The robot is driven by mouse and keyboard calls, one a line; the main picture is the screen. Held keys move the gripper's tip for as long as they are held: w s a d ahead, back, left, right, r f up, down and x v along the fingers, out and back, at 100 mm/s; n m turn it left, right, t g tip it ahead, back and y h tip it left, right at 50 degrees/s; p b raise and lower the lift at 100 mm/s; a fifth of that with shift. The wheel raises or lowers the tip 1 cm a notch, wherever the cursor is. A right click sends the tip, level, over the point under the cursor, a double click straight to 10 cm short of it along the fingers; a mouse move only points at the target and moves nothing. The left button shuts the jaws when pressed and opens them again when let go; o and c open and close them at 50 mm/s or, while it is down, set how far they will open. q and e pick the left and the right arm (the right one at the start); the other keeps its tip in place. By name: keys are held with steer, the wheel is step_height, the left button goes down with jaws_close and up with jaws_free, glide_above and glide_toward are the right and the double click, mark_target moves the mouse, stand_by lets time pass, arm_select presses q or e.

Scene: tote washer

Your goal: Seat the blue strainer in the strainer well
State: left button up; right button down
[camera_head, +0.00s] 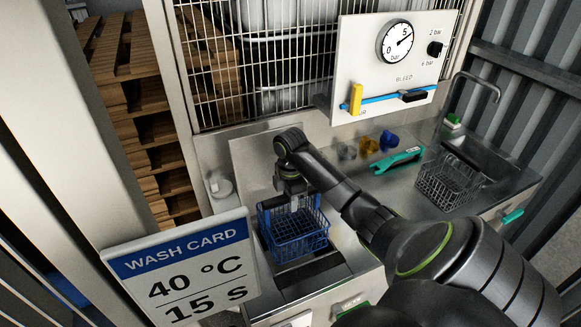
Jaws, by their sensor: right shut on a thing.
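The blue strainer (303,244) is an open wire basket near the middle of the view. My right gripper (294,203) points down at its back upper part and is shut on it; the exact grip point is partly hidden by the gripper. The strainer is roughly upright, over the dark strainer well (318,266) in the steel counter. The well's dark opening shows along the strainer's front and right side. I cannot tell how far the strainer's bottom is inside the well. My left gripper is not in view.
A grey wire basket (449,184) stands at the right by the sink. A teal tool (397,160) and yellow and blue pieces lie behind. The gauge panel (350,92) hangs above the counter. The wash card (190,270) stands front left.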

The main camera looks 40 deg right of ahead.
steer(key=shift+f, duration=0.1)
steer(key=shift+f+b, duration=0.55)
steer(key=shift+f, duration=1.15)
steer(key=shift+f+b, duration=0.55)
steer(key=shift+f, duration=1.15)
steer(key=shift+f+b, duration=0.6)
steer(key=shift+f, duration=0.9)
